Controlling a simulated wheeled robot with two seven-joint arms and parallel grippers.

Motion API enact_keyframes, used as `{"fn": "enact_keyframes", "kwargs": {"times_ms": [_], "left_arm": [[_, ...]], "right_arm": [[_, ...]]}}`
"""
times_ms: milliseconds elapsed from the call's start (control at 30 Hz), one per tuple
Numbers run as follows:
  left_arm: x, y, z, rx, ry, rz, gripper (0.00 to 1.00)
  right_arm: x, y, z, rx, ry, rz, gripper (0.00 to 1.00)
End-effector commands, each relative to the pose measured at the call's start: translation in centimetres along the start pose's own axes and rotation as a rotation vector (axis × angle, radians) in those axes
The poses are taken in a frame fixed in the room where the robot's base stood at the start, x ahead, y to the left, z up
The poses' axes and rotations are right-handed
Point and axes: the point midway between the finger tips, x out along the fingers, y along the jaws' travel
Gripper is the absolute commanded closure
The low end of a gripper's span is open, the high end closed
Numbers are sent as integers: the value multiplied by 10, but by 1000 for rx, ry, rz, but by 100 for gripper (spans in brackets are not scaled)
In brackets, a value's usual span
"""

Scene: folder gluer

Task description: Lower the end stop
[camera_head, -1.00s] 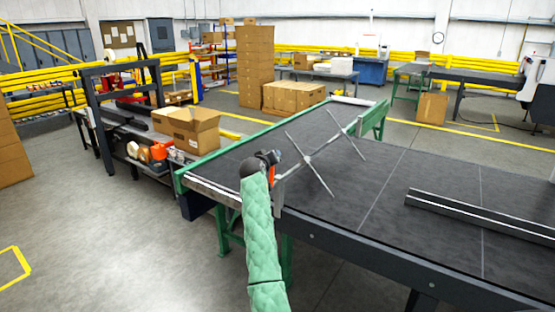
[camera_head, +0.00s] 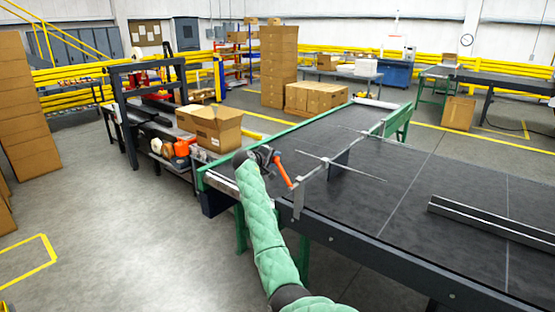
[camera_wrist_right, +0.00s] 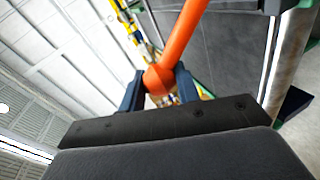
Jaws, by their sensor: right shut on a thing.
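My right gripper (camera_head: 264,157) is shut on the orange lever (camera_head: 282,170) at the near end of the end stop's shaft (camera_head: 316,173). In the right wrist view the ball end of the orange lever (camera_wrist_right: 183,38) sits between the two dark blue fingers (camera_wrist_right: 159,88). The shaft spans the dark belt, carried by a grey bracket (camera_head: 298,197) at the near edge. Thin crosswise rods (camera_head: 352,172) lie nearly level, and a dark plate (camera_head: 339,163) stands below the shaft. Whether the plate touches the belt cannot be told. My left gripper is out of view.
The dark conveyor belt (camera_head: 408,180) runs to the right, with a long metal rail (camera_head: 490,222) on it. A green side frame (camera_head: 397,122) stands at the far edge. A bench with an open carton (camera_head: 218,131) stands at left.

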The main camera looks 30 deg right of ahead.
Motion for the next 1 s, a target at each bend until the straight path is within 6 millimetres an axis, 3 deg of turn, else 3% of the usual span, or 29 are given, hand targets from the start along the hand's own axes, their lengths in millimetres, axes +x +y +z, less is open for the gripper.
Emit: {"fn": "enact_keyframes", "kwargs": {"times_ms": [600,633,700,733,1000], "left_arm": [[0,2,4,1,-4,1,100],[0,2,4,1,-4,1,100],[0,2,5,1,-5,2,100],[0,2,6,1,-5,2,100],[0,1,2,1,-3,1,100]], "right_arm": [[2,-5,-3,-39,-14,-1,100],[2,-5,-3,-39,-14,-1,64],[2,-5,-3,-39,-14,-1,50],[2,-5,-3,-39,-14,-1,46],[2,-5,-3,-38,-13,0,46]]}}
